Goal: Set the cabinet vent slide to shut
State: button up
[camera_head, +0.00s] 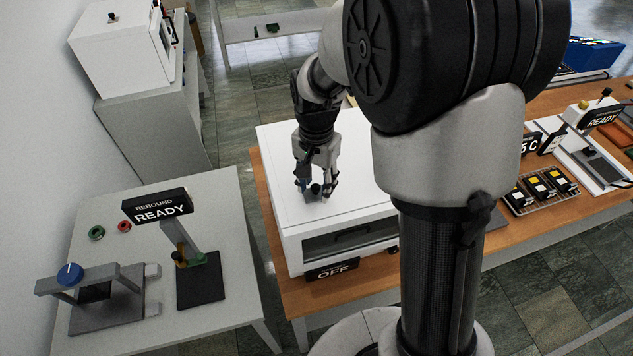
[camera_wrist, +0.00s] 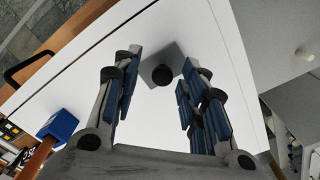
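The white cabinet (camera_head: 350,205) stands on the wooden bench, with a dark front window and a sign reading OFF (camera_head: 332,270). The vent slide's dark round knob (camera_head: 316,188) is on the cabinet top. In the wrist view the knob (camera_wrist: 162,75) sits on a small grey plate (camera_wrist: 150,55) on the white top. My gripper (camera_head: 316,193) points down over the cabinet top, its fingers on either side of the knob. In the wrist view my gripper (camera_wrist: 165,72) is open, with a gap between each finger and the knob. I cannot tell the slide's setting.
A grey table (camera_head: 225,220) at the left holds a press with a REBOUND READY sign (camera_head: 157,206). The wooden bench (camera_head: 545,215) carries a rack of small boxes (camera_head: 540,190) at the right.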

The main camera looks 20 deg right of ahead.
aim_at(317, 188)
notch_tip(317, 188, up, 12)
dwell(0.5)
jog(key=shift+f, duration=0.1)
jog(key=s+f+n+t+b, duration=0.2)
jog(key=s+f+n+b, duration=0.2)
jog(key=s, duration=0.6)
jog(key=s+f+n+t+b, duration=0.2)
jog(key=s+f+n+b, duration=0.3)
jog(key=s+b, duration=0.6)
notch_tip(317, 188, down, 3)
jog(key=shift+r+t+b, duration=0.1)
jog(key=shift+t+b, duration=0.2)
dwell(0.7)
